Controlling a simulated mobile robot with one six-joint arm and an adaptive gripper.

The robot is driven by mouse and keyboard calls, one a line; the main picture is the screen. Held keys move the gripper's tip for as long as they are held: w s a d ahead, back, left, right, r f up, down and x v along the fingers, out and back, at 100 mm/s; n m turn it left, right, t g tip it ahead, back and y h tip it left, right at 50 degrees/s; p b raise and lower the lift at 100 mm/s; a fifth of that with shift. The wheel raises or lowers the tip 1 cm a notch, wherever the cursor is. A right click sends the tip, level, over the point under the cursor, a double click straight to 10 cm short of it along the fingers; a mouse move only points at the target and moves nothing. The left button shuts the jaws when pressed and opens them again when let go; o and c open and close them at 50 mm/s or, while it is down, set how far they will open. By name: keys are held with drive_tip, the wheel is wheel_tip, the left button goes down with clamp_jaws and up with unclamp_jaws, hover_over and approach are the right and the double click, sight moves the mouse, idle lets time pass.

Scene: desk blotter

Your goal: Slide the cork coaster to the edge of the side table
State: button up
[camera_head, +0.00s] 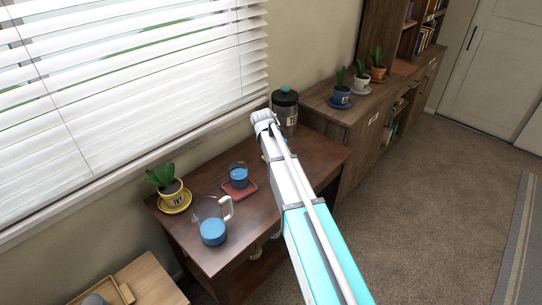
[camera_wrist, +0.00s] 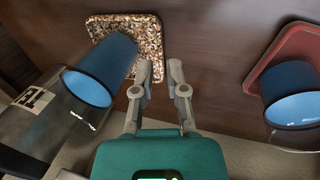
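The cork coaster (camera_wrist: 143,34), square with a speckled surface, lies on the dark wooden side table (camera_wrist: 215,55) in the wrist view. In the head view I cannot make it out. A blue cup or blue-filled glass (camera_wrist: 111,62) covers part of the coaster and appears to stand on it. My gripper (camera_wrist: 163,67) has its two fingers apart with nothing held between them. The left finger overlaps the coaster's right edge in the picture; I cannot tell whether it touches. In the head view my gripper (camera_head: 265,121) is at the table's back, beside a dark labelled tumbler (camera_head: 286,111).
A red coaster (camera_head: 248,193) with a blue-filled glass (camera_head: 238,175) lies mid-table; it also shows at right in the wrist view (camera_wrist: 272,55). A pitcher (camera_head: 211,227) and a potted plant on a yellow saucer (camera_head: 175,207) stand at left. A cabinet (camera_head: 350,125) adjoins at right.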

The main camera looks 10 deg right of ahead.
drive_tip(key=shift+b+x, duration=2.8)
drive_tip(key=shift+x, duration=0.4)
clamp_jaws()
